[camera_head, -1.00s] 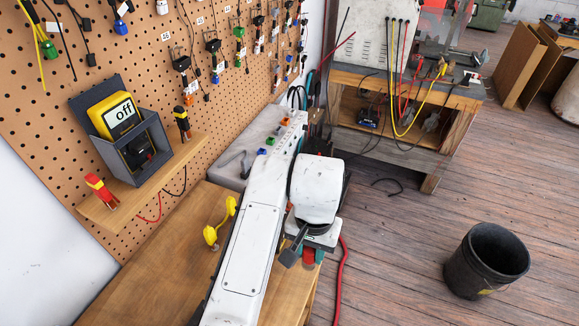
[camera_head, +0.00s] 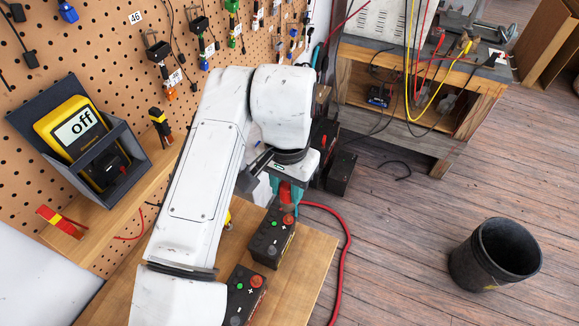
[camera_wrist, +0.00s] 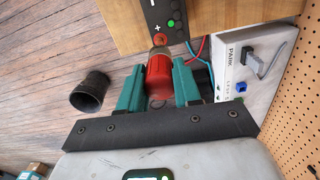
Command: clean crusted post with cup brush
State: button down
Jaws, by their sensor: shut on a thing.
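My gripper (camera_head: 282,193) has teal fingers on both sides of a red cup brush (camera_wrist: 158,75), which it grips. The brush's brownish tip (camera_wrist: 160,40) points at a black battery (camera_head: 272,237) on the wooden bench. This battery also shows in the wrist view (camera_wrist: 155,14), with a green dot and a red post. In the head view the red post (camera_head: 289,219) is at the battery's right side, just below the brush. I cannot tell whether the tip touches it. A second black battery (camera_head: 245,293), with a red and a green spot, stands nearer, partly behind my arm. Crust is too small to make out.
A red hose (camera_head: 345,250) curves past the bench's right edge. A dark box (camera_head: 342,172) is beyond the bench. A yellow meter reading "off" (camera_head: 82,132) sits on the pegboard shelf. A black bucket (camera_head: 495,254) stands on open floor at right.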

aim_at(289, 203)
jog(key=shift+w+f+b, duration=0.1)
jog(key=shift+f+b, duration=1.95)
jog(key=shift+f, duration=0.25)
jog(key=shift+r+p, duration=0.25)
jog(key=shift+p, duration=0.2)
jog(key=shift+f+b, duration=0.45)
jog(key=shift+f, duration=0.7)
jog(key=shift+r+n+p, duration=0.2)
jog(key=shift+n+p, duration=0.2)
jog(key=shift+p, duration=0.25)
jog(key=shift+d+r+n+p, duration=0.1)
jog(key=shift+n+p, duration=0.7)
jog(key=shift+p, duration=0.15)
jog(key=shift+n+p, duration=0.8)
jog(key=shift+f+n, duration=0.2)
jog(key=shift+n, duration=0.2)
